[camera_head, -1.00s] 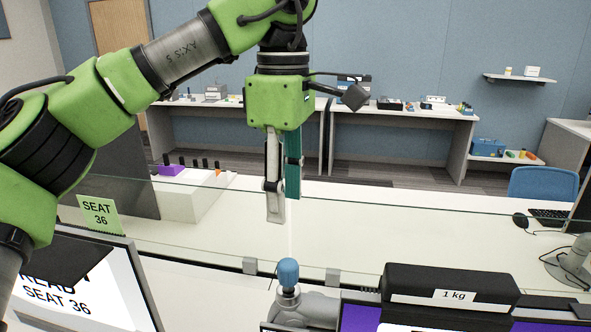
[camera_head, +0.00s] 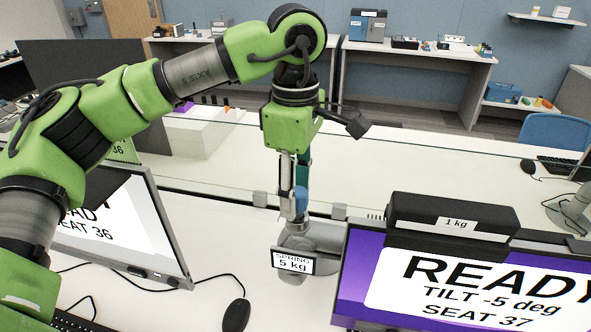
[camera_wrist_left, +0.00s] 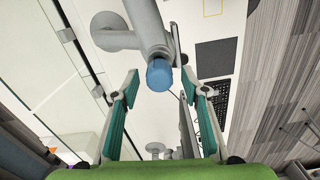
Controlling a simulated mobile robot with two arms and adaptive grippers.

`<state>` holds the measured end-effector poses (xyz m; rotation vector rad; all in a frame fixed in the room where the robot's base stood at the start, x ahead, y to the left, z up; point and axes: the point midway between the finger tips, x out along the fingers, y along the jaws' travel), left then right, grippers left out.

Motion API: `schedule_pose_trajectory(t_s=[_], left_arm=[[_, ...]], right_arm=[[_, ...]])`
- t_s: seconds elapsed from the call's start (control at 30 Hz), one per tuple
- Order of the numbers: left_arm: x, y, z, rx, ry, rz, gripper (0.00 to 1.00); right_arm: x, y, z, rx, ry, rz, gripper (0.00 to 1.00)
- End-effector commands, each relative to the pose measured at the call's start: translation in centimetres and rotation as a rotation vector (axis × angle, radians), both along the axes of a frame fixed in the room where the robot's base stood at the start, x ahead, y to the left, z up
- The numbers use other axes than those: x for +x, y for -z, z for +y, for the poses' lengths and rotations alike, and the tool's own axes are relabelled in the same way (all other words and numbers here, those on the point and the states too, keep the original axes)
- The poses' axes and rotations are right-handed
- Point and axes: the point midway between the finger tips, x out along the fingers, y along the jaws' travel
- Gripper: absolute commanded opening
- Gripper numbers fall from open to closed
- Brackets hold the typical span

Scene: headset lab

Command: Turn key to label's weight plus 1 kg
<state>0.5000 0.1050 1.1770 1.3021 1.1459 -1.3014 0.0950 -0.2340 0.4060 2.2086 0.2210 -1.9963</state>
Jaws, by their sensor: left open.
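The blue cap (camera_head: 301,199) tops a grey monitor arm (camera_head: 318,235), and a label (camera_head: 293,262) below it reads "SPRING 5 kg". A black bar (camera_head: 452,217) marked "1 kg" sits on top of the right monitor (camera_head: 450,275). My left gripper (camera_head: 294,212) points down at the blue cap, its fingers overlapping it in the head view. In the left wrist view the gripper (camera_wrist_left: 160,78) is open, and the blue cap (camera_wrist_left: 159,75) appears between the fingertips. I cannot tell whether they touch it. My right gripper is not in view.
The right monitor reads "READY, TILT -5 deg, SEAT 37". A left monitor (camera_head: 130,225) marked SEAT 36 stands beside my left arm. A clear glass divider (camera_head: 400,175) runs behind the cap. A mouse (camera_head: 235,314) lies on the white desk in front.

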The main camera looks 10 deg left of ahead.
Motion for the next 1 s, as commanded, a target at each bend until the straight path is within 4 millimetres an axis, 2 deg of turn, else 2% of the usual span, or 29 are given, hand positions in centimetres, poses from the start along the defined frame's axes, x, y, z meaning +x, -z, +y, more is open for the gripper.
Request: schedule_pose_trajectory(t_s=[0.33, 0.5, 0.73, 1.0], left_arm=[[-0.03, 0.42, -0.02, 0.0, 0.001, 0.0, 0.41], [-0.02, 0.4, -0.02, 0.0, 0.001, 0.0, 0.0], [-0.02, 0.39, -0.04, -0.001, 0.05, 0.001, 0.0], [-0.06, 0.44, -0.05, -0.001, 0.38, 0.001, 0.0]], right_arm=[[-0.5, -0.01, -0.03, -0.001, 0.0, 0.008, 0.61], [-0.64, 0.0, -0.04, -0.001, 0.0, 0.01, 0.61], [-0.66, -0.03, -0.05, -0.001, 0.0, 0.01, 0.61], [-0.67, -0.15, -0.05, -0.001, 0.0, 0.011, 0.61]])
